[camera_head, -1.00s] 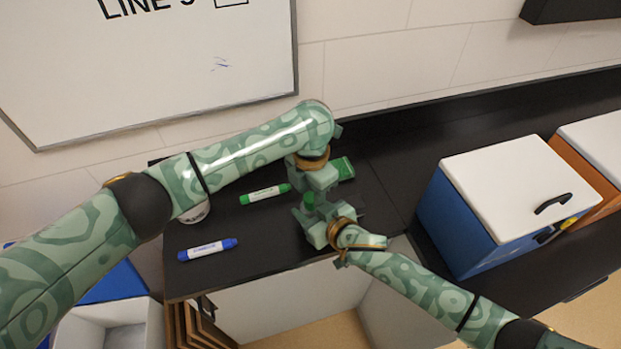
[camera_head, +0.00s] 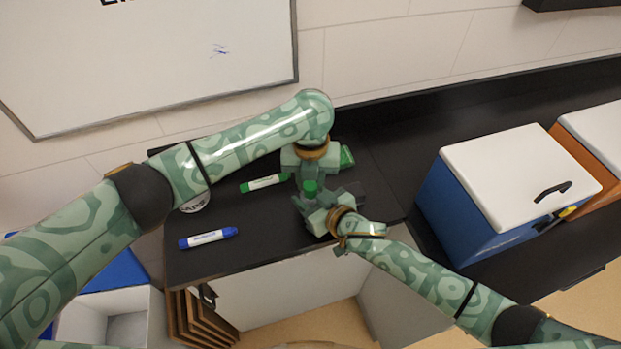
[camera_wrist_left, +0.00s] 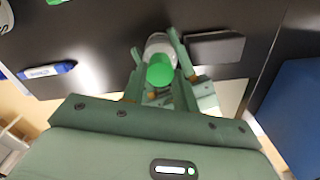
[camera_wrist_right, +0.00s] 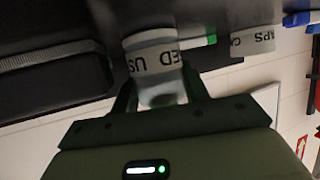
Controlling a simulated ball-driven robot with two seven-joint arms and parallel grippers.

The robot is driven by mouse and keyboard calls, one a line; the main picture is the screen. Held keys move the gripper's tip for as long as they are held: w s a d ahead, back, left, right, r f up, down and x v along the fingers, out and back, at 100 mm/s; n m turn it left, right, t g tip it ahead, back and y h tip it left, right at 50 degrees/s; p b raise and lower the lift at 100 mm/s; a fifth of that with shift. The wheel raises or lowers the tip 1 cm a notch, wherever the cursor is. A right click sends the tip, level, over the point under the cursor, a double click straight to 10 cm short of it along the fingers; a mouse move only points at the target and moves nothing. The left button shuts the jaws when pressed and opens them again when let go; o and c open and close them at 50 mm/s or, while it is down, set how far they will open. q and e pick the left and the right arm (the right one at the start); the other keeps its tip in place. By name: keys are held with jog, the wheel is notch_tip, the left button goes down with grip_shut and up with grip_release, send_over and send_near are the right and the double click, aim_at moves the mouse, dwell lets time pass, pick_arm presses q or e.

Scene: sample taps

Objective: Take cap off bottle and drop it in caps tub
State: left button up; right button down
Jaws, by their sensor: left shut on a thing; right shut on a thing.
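The bottle is pale and translucent in the left wrist view (camera_wrist_left: 158,44), with its green cap (camera_head: 310,187) on the side towards that camera. The cap also shows in the left wrist view (camera_wrist_left: 160,71). My left gripper (camera_wrist_left: 156,60) is shut around the cap end from above. My right gripper (camera_wrist_right: 160,92) is shut on the bottle, whose white label (camera_wrist_right: 155,60) with upside-down lettering shows beyond the fingers. Whether the cap touches the bottle is unclear. The caps tub (camera_head: 196,204) stands left, partly behind my left arm; its lettered label shows in the right wrist view (camera_wrist_right: 253,42).
A green marker (camera_head: 263,183) and a blue marker (camera_head: 208,237) lie on the black counter (camera_head: 265,225). A dark grey block (camera_wrist_left: 215,47) lies right of the bottle. A blue cooler box (camera_head: 465,205) with white lid stands further right.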

pick_arm(q)
jog(key=n, duration=0.6)
jog(key=shift+n, duration=0.3)
jog(key=n, duration=1.2)
jog(key=shift+r+n, duration=0.1)
jog(key=shift+n, duration=0.2)
jog(key=n, duration=1.5)
jog(key=shift+w, duration=0.1)
jog(key=n, duration=1)
jog(key=shift+n, duration=0.3)
jog(key=shift+r, duration=0.25)
